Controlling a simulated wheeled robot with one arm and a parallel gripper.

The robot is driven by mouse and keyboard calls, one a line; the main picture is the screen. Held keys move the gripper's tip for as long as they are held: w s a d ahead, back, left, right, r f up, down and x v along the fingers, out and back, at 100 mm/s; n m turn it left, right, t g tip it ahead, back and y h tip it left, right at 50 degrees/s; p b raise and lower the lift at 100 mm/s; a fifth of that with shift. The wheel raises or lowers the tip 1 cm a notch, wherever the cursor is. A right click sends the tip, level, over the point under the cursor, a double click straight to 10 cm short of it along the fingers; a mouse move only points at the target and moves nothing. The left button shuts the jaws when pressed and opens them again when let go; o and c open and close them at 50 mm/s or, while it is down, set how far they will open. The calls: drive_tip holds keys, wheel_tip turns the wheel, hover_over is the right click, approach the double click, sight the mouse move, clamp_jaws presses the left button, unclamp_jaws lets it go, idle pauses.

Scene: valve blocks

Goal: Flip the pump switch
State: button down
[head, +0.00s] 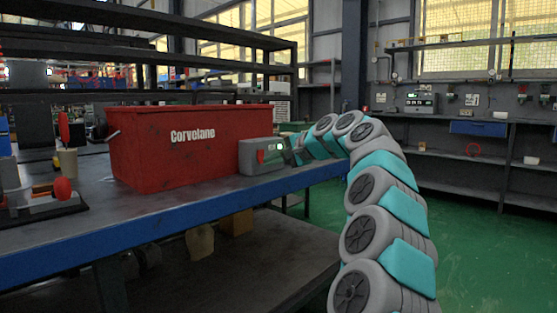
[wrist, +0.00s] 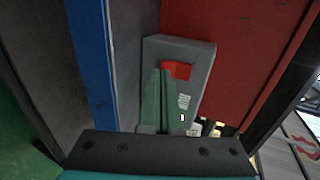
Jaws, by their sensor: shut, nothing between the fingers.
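The pump switch is a small grey box (head: 255,160) with a red part (head: 262,156) on its face. It stands on the workbench against the right end of the red Corvelane crate. The box (wrist: 203,52) and its red part (wrist: 178,69) also show in the wrist view. My gripper (head: 290,150) is just right of the box in the head view. In the wrist view my gripper (wrist: 161,72) has its green fingers together and empty. The tips overlap the box face just left of the red part. I cannot tell whether they touch it.
The red crate (head: 150,160) fills the bench behind the box; its wall (wrist: 235,50) also shows in the wrist view. The blue bench edge (head: 200,209) runs along the front. Valve parts with red knobs (head: 62,189) stand at left. Green floor (head: 480,240) is open at right.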

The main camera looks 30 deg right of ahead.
idle(0.4)
drive_tip(key=shift+w+a+f+t+b, duration=0.2)
drive_tip(key=shift+f+t+b, duration=0.15)
drive_tip(key=shift+t+b, duration=0.3)
drive_tip(key=shift+d+r, duration=0.15)
drive_tip(key=shift+r, duration=0.05)
drive_tip(key=shift+r+p, duration=0.1)
drive_tip(key=shift+p, duration=0.25)
drive_tip(key=shift+r+p, duration=0.8)
drive_tip(key=shift+r, duration=0.05)
drive_tip(key=r+p+v, duration=0.1)
drive_tip(key=v, duration=1.2)
drive_tip(key=shift+d+r+p, duration=0.15)
drive_tip(key=shift+d+p, duration=0.15)
drive_tip(key=shift+p, duration=0.05)
